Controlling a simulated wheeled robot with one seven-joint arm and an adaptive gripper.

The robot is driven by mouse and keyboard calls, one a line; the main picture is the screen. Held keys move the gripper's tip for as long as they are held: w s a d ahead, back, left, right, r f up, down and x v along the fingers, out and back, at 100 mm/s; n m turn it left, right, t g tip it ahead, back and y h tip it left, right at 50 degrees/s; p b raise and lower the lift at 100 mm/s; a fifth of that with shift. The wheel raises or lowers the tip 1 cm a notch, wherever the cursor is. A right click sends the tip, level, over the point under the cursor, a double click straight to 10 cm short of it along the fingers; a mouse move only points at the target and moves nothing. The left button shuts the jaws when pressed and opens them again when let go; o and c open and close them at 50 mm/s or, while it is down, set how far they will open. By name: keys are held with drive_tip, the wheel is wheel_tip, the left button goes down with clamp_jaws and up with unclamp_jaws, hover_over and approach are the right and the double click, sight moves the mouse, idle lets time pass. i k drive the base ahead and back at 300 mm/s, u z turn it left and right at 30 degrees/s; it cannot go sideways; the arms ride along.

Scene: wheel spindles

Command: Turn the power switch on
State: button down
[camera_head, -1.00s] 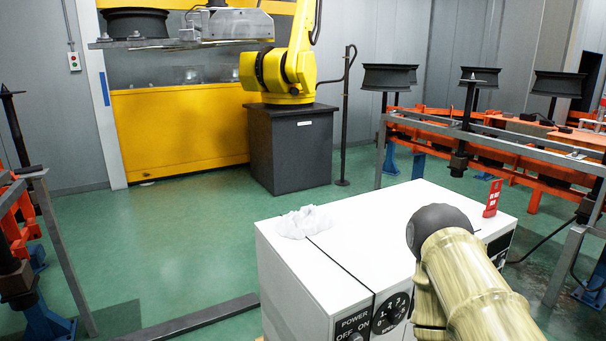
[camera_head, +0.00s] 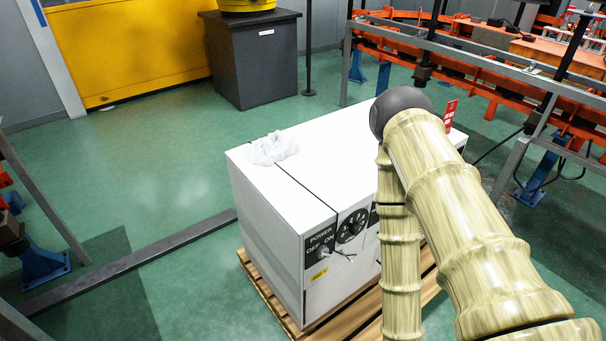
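The power switch (camera_head: 322,253) is on a black panel on the front face of a white cabinet (camera_head: 225,200). The panel is marked POWER, OFF and ON. A small pale knob or lever shows below the lettering, too small to tell which way it points. A round black dial (camera_head: 352,226) sits just to its right. My pale, banded arm with a dark round joint crosses the right side of the view, in front of the cabinet's right part. My gripper is not in view.
The cabinet stands on a wooden pallet (camera_head: 256,288). A crumpled white cloth or plastic (camera_head: 272,149) and a small red sign (camera_head: 450,115) are on its top. A grey floor beam (camera_head: 150,258) runs left of it. Green floor at left is mostly clear.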

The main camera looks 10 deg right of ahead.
sight(323, 251)
drive_tip(key=u, duration=0.55)
drive_tip(key=k, duration=1.3)
drive_tip(key=z, duration=0.05)
drive_tip(key=i, duration=0.8)
drive_tip(key=z, duration=0.7)
